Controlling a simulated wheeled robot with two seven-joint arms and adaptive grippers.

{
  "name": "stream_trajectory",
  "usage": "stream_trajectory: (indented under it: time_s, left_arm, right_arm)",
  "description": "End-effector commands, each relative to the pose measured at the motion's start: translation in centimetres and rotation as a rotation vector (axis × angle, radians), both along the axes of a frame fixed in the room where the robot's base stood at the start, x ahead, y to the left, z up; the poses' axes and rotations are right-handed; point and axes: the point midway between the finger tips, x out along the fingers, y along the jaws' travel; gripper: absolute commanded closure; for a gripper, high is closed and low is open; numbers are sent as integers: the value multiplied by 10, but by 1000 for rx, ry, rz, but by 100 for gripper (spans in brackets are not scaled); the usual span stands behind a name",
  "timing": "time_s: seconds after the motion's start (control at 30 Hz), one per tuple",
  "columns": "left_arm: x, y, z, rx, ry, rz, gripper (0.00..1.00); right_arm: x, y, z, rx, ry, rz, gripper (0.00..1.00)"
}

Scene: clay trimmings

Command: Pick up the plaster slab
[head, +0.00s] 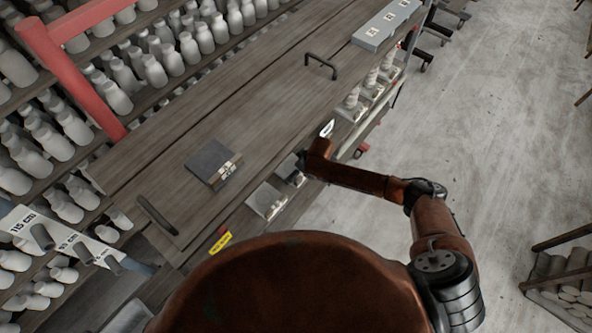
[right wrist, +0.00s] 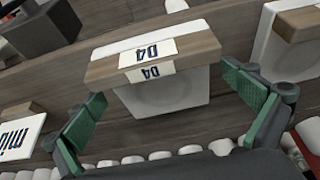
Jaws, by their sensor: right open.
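In the right wrist view a pale block (right wrist: 165,92), which looks like the plaster slab, has a round mark on its face and a wooden strip along one edge with upside-down "D4" labels. My right gripper (right wrist: 166,108) is open, its two green-padded fingers apart on either side of the view with the block between and beyond them. I cannot tell whether they touch it. In the head view the right gripper (head: 302,160) is at the bench's near edge, beside pale blocks (head: 267,201) on a lower level. My left gripper is not in view.
A dark grey slab (head: 207,158) with a labelled light edge lies on the wooden bench (head: 225,105). Black handles (head: 321,66) stand on the bench. Racks of pale bottles (head: 155,70) line the far side. The floor (head: 490,110) at right is largely clear.

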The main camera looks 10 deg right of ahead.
Motion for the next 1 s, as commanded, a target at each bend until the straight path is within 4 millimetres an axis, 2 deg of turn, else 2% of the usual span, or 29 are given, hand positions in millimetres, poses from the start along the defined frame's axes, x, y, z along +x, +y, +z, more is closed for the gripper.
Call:
stream_trajectory:
  time_s: [0.17,0.87,1.0]
  left_arm:
    - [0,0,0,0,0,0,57]
    - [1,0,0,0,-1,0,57]
    - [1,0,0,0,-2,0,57]
  right_arm:
    - [0,0,0,0,0,0,1]
    - [0,-1,0,0,1,-1,49]
    - [1,0,1,0,-1,0,50]
